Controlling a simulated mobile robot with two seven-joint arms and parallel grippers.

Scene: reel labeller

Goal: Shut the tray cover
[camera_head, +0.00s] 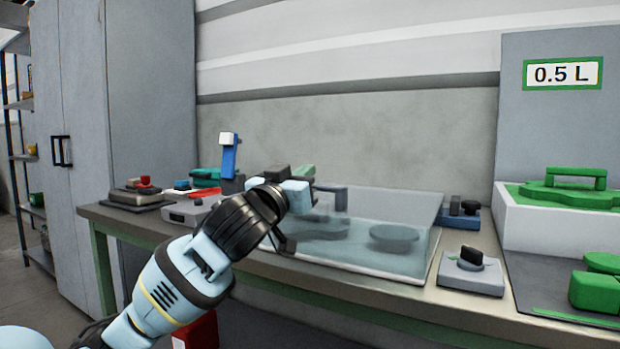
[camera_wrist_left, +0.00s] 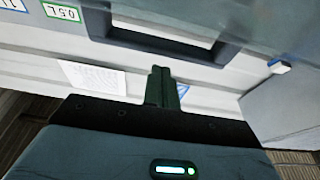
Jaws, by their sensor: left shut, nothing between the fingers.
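A clear, see-through tray cover (camera_head: 415,212) forms a box shape on the bench, with a round dark disc (camera_head: 395,235) visible through it. A grey handle (camera_head: 334,192) shows at its upper left, just right of my left gripper. A dark grey handle frame also shows in the left wrist view (camera_wrist_left: 165,40), beyond the fingertips. My left gripper (camera_head: 297,174) is shut and empty, at the cover's left end; its fingers show in the left wrist view (camera_wrist_left: 162,85). I cannot tell whether they touch the handle, or how far the cover is open. My right gripper is out of view.
A grey box with a black knob (camera_head: 471,258) sits right of the cover. A white bin with a green lid (camera_head: 570,195) stands farther right under a 0.5 L sign (camera_head: 563,74). A blue upright device (camera_head: 228,155) and small items crowd the bench's left end.

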